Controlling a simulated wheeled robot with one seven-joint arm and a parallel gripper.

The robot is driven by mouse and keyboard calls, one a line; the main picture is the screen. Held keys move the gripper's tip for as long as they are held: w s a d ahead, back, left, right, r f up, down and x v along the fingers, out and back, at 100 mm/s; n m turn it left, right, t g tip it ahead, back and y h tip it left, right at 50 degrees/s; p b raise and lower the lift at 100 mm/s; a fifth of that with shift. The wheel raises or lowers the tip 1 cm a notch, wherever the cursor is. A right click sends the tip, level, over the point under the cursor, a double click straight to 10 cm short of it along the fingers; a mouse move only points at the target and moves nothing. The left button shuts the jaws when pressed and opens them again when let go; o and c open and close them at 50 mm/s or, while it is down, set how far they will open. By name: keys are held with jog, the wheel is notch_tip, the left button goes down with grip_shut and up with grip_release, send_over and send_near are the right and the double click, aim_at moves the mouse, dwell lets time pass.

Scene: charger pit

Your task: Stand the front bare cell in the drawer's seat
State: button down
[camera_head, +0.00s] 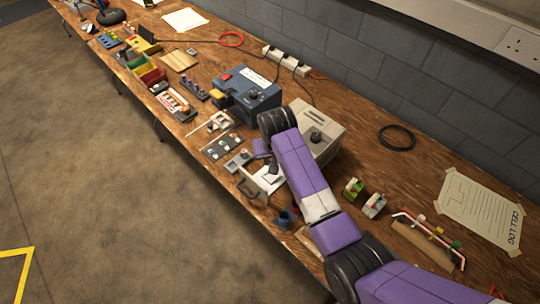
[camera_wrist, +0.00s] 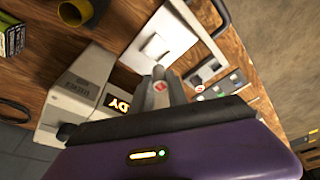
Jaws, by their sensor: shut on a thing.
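My gripper (camera_wrist: 161,90) is shut on a bare cell (camera_wrist: 160,86), a grey piece with a red mark on its end. The drawer (camera_wrist: 150,62) is a white tray pulled out from a beige charger (camera_wrist: 72,100) with a lit display. A raised white plate with a small dark slot lies in the drawer. In the wrist view the held cell is beside the drawer's lower edge; its height above it is unclear. In the head view my arm hides most of the drawer (camera_head: 264,185), the gripper and the cell.
A grey holder (camera_wrist: 205,72) and a dark tray (camera_head: 222,147) of small coloured pieces lie beside the drawer. A dark blue cup (camera_head: 285,219) stands on its other side. A blue box (camera_head: 245,93) stands farther along the bench.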

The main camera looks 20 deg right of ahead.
notch_tip(320, 180, down, 5)
jog(key=b, duration=0.4)
jog(key=shift+r, duration=0.15)
jog(key=shift+f, duration=0.55)
jog(key=shift+f+b, duration=0.45)
jog(key=shift+f, duration=0.3)
dwell(0.7)
jog(key=c, duration=1.2)
grip_release()
jog(key=shift+r+p, duration=3.45)
jog(key=shift+r, duration=0.05)
